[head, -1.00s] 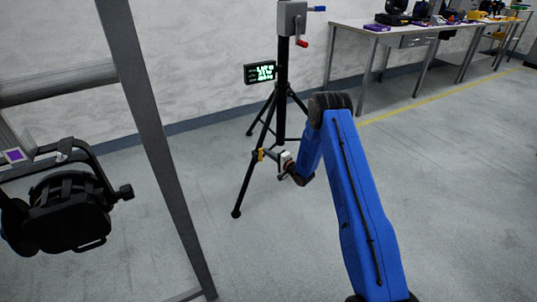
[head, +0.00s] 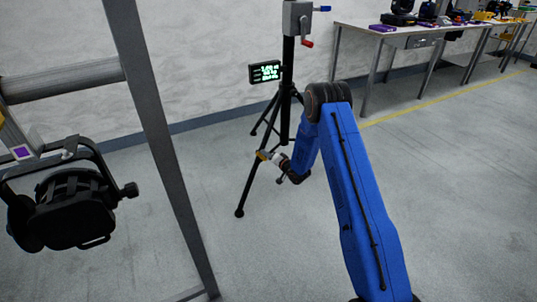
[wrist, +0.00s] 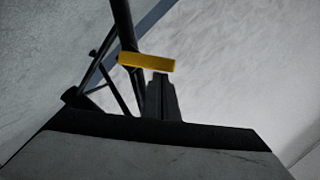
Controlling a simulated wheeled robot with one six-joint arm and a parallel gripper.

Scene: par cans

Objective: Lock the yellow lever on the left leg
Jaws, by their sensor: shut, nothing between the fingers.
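The yellow lever (head: 262,155) sits on the left leg (head: 250,185) of a black tripod stand. In the wrist view the lever (wrist: 147,62) is a yellow bar lying nearly level across the leg, tilted slightly down to the right. My gripper (head: 268,157) is shut and empty at the leg, close to the lever. In the wrist view the dark fingers of my gripper (wrist: 160,85) point up at the lever's right part, just below it. I cannot tell whether they touch.
The stand's winch box (head: 297,18) has a red and a blue handle. A small lit display (head: 264,72) hangs beside the post. A grey metal frame (head: 160,130) with a black par can (head: 72,212) stands at left. A table (head: 385,35) is at the back right. The floor between is clear.

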